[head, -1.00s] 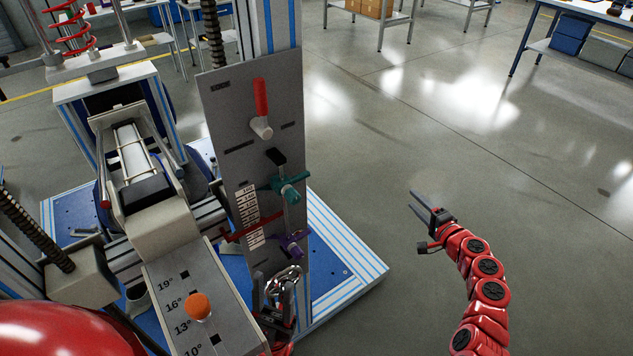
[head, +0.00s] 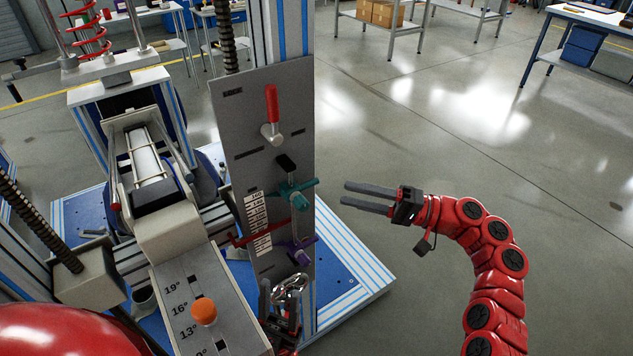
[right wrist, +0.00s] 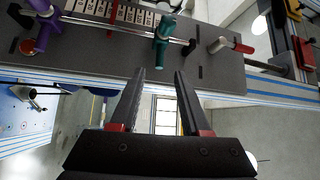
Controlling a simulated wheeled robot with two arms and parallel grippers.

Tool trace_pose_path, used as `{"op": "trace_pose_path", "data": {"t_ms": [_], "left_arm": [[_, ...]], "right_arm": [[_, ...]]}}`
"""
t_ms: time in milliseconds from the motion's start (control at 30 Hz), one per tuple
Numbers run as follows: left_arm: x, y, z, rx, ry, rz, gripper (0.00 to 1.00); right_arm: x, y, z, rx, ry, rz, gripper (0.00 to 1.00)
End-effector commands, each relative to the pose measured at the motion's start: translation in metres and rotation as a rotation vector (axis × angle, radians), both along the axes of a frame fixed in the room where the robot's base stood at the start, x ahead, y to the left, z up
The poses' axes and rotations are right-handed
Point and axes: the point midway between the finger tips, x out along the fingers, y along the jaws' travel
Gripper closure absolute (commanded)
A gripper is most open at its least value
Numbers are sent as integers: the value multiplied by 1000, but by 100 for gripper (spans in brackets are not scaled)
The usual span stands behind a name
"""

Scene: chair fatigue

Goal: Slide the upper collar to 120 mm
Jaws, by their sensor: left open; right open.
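The teal upper collar (head: 299,199) sits on a vertical rod on the grey panel, beside the white number scale (head: 257,222). It also shows in the right wrist view (right wrist: 163,42), ahead of the fingers. A purple collar (head: 300,251) sits lower on the same rod, and a red pointer bar (head: 255,235) crosses the scale. My right gripper (head: 345,195) is open and empty, to the right of the teal collar and apart from it. Its fingers also show in the right wrist view (right wrist: 158,75). My left gripper (head: 282,297) is open below the purple collar, by a shiny metal part (head: 291,287).
An orange knob (head: 204,311) is on the angle plate at lower left.

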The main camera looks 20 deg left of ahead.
Motion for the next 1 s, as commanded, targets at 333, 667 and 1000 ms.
{"op": "trace_pose_path", "data": {"t_ms": [333, 667, 1000], "left_arm": [[0, 0, 9, 0, 0, 0, 50], [0, 0, 10, 0, 0, 0, 50], [0, 0, 10, 0, 0, 0, 50]], "right_arm": [[-9, 67, 10, -1, -1, 2, 53], [-10, 81, 11, -1, -1, -2, 53], [-10, 80, 11, -1, -1, -2, 91]]}}
